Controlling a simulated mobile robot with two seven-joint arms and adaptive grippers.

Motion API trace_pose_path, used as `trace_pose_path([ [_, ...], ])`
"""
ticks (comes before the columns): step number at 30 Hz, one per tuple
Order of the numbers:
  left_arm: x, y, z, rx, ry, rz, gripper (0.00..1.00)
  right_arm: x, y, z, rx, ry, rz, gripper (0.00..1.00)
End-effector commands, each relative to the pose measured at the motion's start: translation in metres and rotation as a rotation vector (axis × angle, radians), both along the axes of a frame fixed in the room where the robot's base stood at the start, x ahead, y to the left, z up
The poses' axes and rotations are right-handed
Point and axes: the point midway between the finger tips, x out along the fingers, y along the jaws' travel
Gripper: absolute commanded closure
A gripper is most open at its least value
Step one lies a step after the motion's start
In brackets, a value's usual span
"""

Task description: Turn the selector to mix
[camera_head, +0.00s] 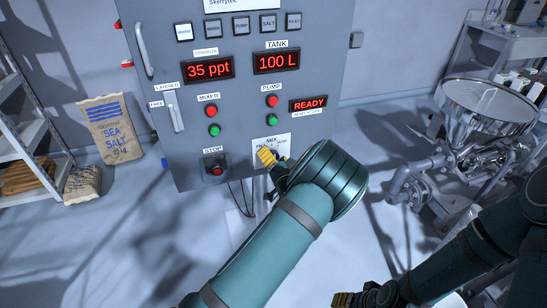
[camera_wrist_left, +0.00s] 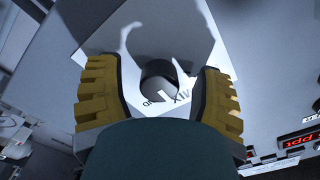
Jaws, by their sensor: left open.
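The selector is a dark round knob (camera_wrist_left: 158,76) on a white label plate, seen in the left wrist view. A pale mark shows on its lower edge near the printed letters MIX; I cannot tell its exact setting. In the head view the label plate (camera_head: 271,141) reads MIX at the top, and my gripper largely hides the knob. My left gripper (camera_wrist_left: 160,88) is open, its yellow-padded fingers on either side of the knob with gaps visible; it also shows at the panel in the head view (camera_head: 270,158). My right gripper (camera_head: 362,297) is low at the bottom, its fingers unclear.
The grey cabinet (camera_head: 235,110) carries displays reading 35 ppt, 100 L and READY, with a red stop button (camera_head: 217,170) left of the selector. A steel hopper (camera_head: 488,105) stands at right. A sea salt sack (camera_head: 112,130) and shelf (camera_head: 27,140) are at left.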

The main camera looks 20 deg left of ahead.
Motion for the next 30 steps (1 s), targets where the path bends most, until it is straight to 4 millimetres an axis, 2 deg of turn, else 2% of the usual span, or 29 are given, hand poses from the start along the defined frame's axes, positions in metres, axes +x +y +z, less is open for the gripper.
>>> trace_pose_path([
  [5, -0.009, -0.007, 0.000, -0.001, 0.000, -0.001, 0.33, 0.000, 0.000, 0.000, 0.000, 0.000, 0.000, 0.53],
  [15, -0.064, -0.044, 0.000, 0.000, 0.001, -0.002, 0.33, 0.000, 0.000, 0.000, 0.000, 0.000, 0.000, 0.53],
  [21, -0.089, -0.060, 0.000, 0.000, 0.001, -0.001, 0.33, 0.000, 0.000, 0.000, 0.000, 0.000, 0.000, 0.53],
  [30, -0.100, -0.067, 0.000, 0.000, 0.000, 0.001, 0.33, 0.000, 0.000, 0.000, 0.000, 0.000, 0.000, 0.53],
])
